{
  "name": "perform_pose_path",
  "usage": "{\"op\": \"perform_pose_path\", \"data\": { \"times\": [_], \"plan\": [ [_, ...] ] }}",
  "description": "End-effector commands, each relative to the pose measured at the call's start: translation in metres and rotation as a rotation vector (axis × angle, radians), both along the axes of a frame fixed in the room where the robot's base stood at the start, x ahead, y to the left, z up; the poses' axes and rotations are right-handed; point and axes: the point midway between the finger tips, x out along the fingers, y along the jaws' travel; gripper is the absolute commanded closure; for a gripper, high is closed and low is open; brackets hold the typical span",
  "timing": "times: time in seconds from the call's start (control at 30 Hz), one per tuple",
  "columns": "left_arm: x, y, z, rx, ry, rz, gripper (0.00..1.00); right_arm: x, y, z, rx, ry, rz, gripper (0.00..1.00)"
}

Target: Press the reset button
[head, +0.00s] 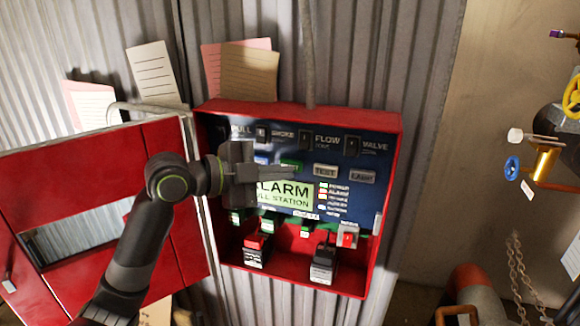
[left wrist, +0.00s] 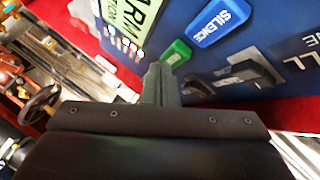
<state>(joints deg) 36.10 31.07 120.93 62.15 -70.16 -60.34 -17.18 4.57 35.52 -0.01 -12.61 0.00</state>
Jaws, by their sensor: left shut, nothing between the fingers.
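The green button (head: 291,164) sits in the middle row of the blue alarm panel, between a blue button (head: 261,160) and the TEST button (head: 325,171). Its label is not readable; it is the likely reset button. In the left wrist view the green button (left wrist: 176,52) is beside the blue SILENCE button (left wrist: 222,22). My left gripper (head: 291,173) is shut and empty, its fingertips just below the green button in the head view. The fingertips (left wrist: 158,68) appear close to its edge in the wrist view; I cannot tell whether they touch it. My right gripper is not in view.
The red box (head: 384,200) surrounds the panel, with its red door (head: 70,175) swung open left. A LAMP button (head: 362,177) and several switches share the panel. Batteries or terminals (head: 256,250) stand on its floor. Pipes and valves (head: 548,160) are at right.

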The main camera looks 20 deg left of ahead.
Motion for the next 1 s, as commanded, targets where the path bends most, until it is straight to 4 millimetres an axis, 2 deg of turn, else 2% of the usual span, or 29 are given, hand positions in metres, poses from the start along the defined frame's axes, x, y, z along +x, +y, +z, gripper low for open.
{"op": "perform_pose_path", "data": {
  "times": [1.0],
  "plan": [
    [0.011,0.0,0.0,0.0,0.0,0.0,1.0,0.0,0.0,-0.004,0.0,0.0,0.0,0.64]
  ]
}}
